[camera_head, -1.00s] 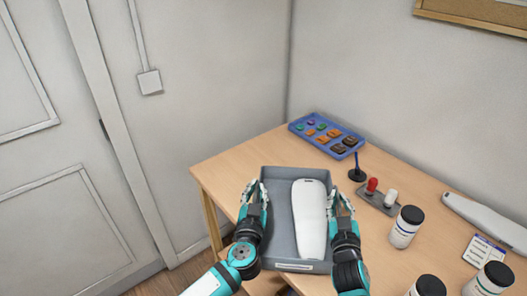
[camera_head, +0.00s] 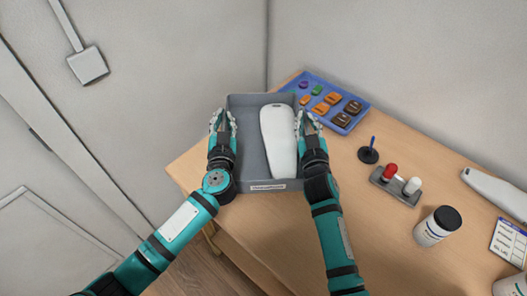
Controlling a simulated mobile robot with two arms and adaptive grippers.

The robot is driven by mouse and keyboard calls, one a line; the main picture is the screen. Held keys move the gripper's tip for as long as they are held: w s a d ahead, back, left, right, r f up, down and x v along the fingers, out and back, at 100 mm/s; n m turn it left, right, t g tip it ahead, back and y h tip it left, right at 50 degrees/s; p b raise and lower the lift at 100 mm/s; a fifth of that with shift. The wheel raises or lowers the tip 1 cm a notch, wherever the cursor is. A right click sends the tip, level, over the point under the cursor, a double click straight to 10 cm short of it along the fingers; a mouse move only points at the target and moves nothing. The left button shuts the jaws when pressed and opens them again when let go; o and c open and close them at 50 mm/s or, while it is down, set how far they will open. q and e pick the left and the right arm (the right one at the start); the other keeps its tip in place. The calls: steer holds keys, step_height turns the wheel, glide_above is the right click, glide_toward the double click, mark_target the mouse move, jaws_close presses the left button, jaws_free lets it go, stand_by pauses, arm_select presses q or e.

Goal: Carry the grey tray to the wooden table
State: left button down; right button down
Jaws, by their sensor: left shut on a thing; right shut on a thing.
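The grey tray (camera_head: 248,165) is in the middle of the head view, with a label on its front wall. A white insole-shaped piece (camera_head: 278,142) lies inside it, towards the right. My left gripper (camera_head: 222,122) is shut on the tray's left wall. My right gripper (camera_head: 308,124) is shut on its right wall. The wooden table (camera_head: 285,225) is below and to the right. The tray overlaps the table's far left part in the picture; I cannot tell whether it touches the top.
A blue tray of coloured pieces (camera_head: 345,122) sits just behind to the right. A dark pen stand (camera_head: 368,155), a grey base with red and white knobs (camera_head: 396,186), a white jar (camera_head: 437,226) and a card (camera_head: 509,242) stand on the right. The front middle of the table is clear.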

arm_select(q)
steer(key=shift+s+r, duration=0.15)
arm_select(e)
steer(key=shift+s+d+r, duration=0.1)
steer(key=shift+s+r, duration=0.05)
steer(key=shift+r, duration=0.05)
